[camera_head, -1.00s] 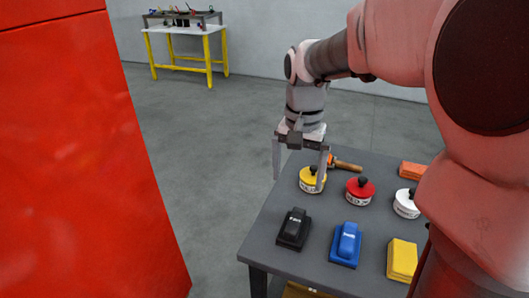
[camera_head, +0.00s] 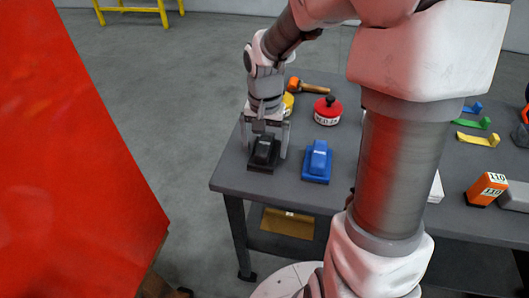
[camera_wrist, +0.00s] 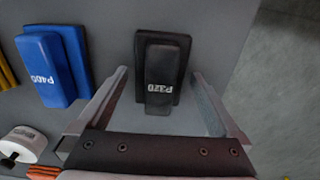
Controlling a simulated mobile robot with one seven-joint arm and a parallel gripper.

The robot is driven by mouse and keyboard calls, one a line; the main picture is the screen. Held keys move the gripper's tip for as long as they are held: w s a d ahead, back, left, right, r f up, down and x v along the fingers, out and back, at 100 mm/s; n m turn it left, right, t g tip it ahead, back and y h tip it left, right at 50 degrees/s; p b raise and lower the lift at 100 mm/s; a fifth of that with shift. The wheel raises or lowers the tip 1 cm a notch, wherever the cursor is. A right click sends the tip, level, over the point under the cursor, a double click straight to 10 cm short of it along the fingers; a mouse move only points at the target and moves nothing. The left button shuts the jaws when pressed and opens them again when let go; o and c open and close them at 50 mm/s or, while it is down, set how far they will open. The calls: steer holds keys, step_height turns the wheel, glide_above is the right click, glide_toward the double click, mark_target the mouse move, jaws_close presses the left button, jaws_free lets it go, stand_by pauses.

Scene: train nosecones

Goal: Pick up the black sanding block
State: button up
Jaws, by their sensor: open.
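The black sanding block (camera_head: 263,153) sits on the grey table near its left front corner in the head view. In the wrist view the black block (camera_wrist: 162,68), marked P320, lies ahead of and between my fingers. My gripper (camera_head: 265,152) is open above the block, its fingers on either side of it. In the wrist view my gripper (camera_wrist: 160,82) shows both fingers apart, with gaps to the block. Whether the fingertips reach down to the block's height is hard to tell.
The blue sanding block (camera_head: 317,161) stands just right of the black one. The grey table (camera_head: 226,175) ends close to the left. A red panel (camera_head: 70,160) fills the far left.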

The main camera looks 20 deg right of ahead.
mark_target(265, 142)
steer(key=shift+f, duration=0.5)
steer(key=c, duration=1.3)
steer(key=shift+r, duration=0.1)
steer(key=shift+r, duration=0.1)
step_height(265, 142, up, 4)
steer(key=shift+r+p, duration=0.15)
steer(key=shift+p, duration=0.5)
steer(key=s+d+r, duration=0.2)
steer(key=d, duration=0.1)
steer(key=s+d+r+p, duration=0.1)
steer(key=s+d+r, duration=0.1)
steer(key=d, duration=0.1)
steer(key=s+d+r, duration=0.2)
steer(key=d, duration=0.2)
steer(key=shift+s+r+p, duration=0.1)
steer(key=shift+r+p, duration=0.1)
steer(key=shift+p, duration=0.15)
